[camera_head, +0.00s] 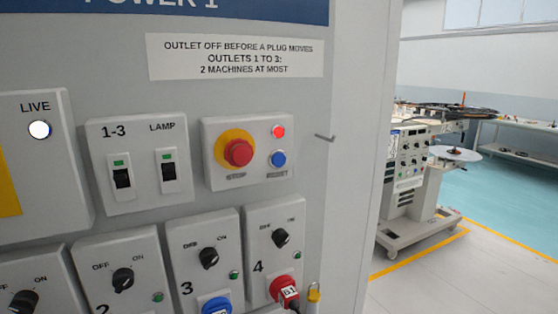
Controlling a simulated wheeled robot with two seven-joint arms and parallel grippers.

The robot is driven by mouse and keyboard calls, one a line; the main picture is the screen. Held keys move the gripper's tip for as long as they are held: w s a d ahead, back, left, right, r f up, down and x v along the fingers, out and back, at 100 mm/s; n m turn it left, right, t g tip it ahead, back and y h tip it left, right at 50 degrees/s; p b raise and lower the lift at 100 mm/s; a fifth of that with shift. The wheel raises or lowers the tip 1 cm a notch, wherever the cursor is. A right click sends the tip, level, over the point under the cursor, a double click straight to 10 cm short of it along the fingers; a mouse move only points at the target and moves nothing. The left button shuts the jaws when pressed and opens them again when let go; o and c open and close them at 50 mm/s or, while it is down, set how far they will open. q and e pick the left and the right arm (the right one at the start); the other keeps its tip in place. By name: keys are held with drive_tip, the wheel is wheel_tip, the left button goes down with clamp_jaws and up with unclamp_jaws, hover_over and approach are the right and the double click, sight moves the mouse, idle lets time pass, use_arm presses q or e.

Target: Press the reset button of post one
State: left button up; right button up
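The blue reset button (278,159) sits on a light grey box (214,178) on the post's panel, with the word RESET below it. A red lamp (278,131) above it is lit. The red stop button (239,153) on its yellow ring is to the left on the same box. A blue sign (170,8) at the top, partly cut off, reads POWER 1. Neither of my grippers is in view.
Left of the stop box are two rocker switches (145,176) and a lit white LIVE lamp (40,130). Below are several outlet boxes with knobs and plugs (288,292). A wheeled machine (405,170) stands beyond on open floor.

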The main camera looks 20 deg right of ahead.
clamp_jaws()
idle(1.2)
